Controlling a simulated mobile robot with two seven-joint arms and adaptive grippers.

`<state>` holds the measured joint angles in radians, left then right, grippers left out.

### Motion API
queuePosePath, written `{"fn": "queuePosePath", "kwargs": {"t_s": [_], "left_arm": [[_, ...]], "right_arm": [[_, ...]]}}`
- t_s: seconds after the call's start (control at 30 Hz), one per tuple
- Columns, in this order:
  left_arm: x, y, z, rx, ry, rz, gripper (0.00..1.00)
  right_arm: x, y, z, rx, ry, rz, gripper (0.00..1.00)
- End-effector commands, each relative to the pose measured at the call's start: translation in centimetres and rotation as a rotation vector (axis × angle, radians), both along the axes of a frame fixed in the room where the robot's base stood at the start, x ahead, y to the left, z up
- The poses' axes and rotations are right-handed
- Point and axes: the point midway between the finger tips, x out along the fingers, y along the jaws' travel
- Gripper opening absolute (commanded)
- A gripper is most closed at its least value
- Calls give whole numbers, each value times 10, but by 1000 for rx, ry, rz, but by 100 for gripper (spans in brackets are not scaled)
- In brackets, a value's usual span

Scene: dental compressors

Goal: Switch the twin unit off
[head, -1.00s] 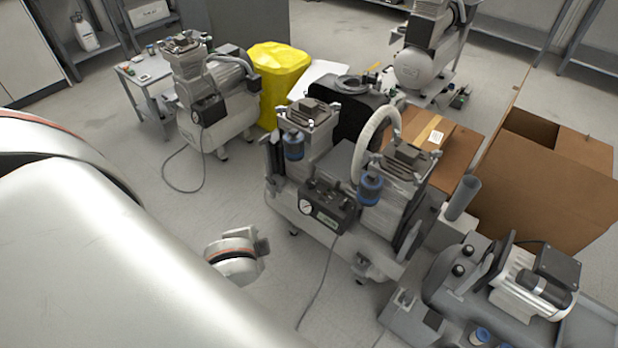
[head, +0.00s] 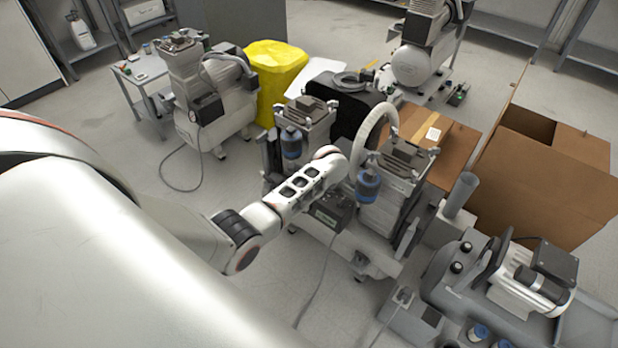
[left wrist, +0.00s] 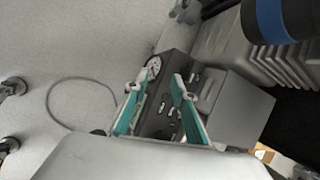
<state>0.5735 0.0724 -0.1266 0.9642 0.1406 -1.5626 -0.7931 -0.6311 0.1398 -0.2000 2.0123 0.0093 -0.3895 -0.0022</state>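The twin unit (head: 395,207) stands in the middle of the head view, a grey compressor with two ribbed pump heads, blue filters and a pale looped hose. Its dark control box (head: 332,213) is on the near side, partly covered by my left arm. In the left wrist view the control box (left wrist: 172,108) shows a round gauge (left wrist: 153,67) and several small fittings or switches; their settings are too small to read. My left gripper (left wrist: 158,82) is open, its teal fingers apart in front of the box face. Contact cannot be told. My right gripper is out of view.
A cable (left wrist: 60,95) lies on the floor, which is open at the left.

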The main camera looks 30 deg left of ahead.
Motion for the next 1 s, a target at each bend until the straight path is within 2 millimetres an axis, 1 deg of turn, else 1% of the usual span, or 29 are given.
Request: {"fn": "queuePosePath", "kwargs": {"t_s": [0.03, 0.2, 0.3, 0.4, 0.5, 0.63, 0.73, 0.87, 1.0], "left_arm": [[14, 1, 7, 2, 27, -22, 26], [43, 6, 30, 5, 129, -105, 26], [53, 7, 43, 2, 181, -147, 26], [58, 8, 53, -1, 216, -177, 26], [60, 8, 58, -4, 237, -193, 26], [60, 10, 55, -4, 244, -198, 26], [60, 13, 46, -4, 246, -197, 26], [59, 20, 28, -3, 249, -197, 26], [58, 28, 5, -5, 252, -197, 26]], "right_arm": [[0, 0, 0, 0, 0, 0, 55], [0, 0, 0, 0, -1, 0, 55], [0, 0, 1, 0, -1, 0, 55], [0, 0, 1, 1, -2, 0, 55], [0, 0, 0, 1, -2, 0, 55], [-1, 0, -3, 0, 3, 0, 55], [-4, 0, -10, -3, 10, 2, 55], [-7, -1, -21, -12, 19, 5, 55], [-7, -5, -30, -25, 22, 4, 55]]}}
